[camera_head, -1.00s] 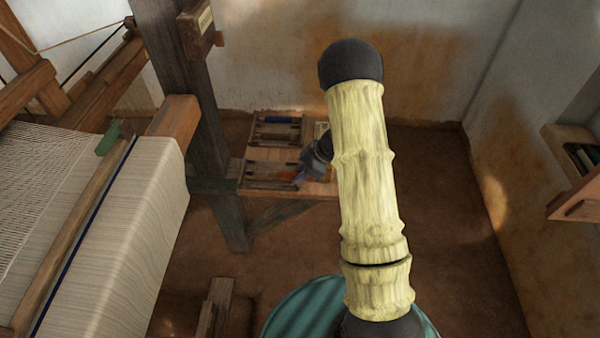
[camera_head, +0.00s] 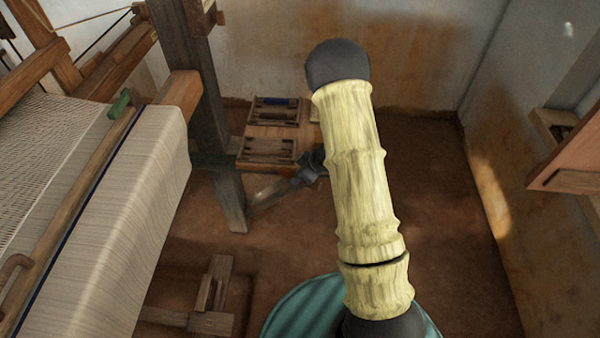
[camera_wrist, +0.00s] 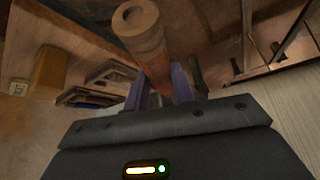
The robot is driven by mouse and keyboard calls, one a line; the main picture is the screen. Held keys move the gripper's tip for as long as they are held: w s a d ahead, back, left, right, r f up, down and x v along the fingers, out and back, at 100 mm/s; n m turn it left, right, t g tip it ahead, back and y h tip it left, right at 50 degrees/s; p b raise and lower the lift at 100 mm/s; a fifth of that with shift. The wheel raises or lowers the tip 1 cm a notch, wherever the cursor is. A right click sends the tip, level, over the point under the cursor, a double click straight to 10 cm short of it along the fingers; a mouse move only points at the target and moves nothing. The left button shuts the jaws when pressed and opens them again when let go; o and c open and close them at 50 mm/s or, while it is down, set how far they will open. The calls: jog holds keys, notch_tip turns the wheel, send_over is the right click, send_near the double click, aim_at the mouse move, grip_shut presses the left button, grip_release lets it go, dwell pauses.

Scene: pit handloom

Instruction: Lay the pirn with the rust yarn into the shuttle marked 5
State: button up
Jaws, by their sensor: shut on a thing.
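My gripper (camera_wrist: 163,90), with purple fingers, is shut on a pirn in the wrist view. The pirn's bare wooden end (camera_wrist: 137,22) points toward the camera, with rust yarn (camera_wrist: 154,64) behind it. In the head view my dark gripper (camera_head: 300,178) is at the front edge of a low wooden bench, partly behind my arm; the pirn is not clear there. I cannot read any number, so shuttle 5 cannot be picked out.
The loom with pale cloth (camera_head: 120,220) fills the left, its dark post (camera_head: 190,75) beside the bench. A yellow block (camera_wrist: 50,68) with a white tag lies on the bench. The floor right of my arm is clear.

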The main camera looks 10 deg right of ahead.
jog(key=shift+s+d+f+m+t+h, duration=0.15)
jog(key=shift+s+f+m+t+h, duration=0.2)
jog(key=shift+m, duration=0.25)
jog(key=s+d+f+m+t+h, duration=0.1)
jog(key=s+d+f+m+h, duration=0.3)
jog(key=s+d+f+m, duration=0.1)
jog(key=s+d+m, duration=0.1)
jog(key=d+m, duration=0.1)
jog(key=m, duration=0.1)
jog(key=shift+s+d+f, duration=0.15)
jog(key=shift+s+d, duration=0.05)
jog(key=shift+s, duration=0.1)
jog(key=shift+t, duration=0.25)
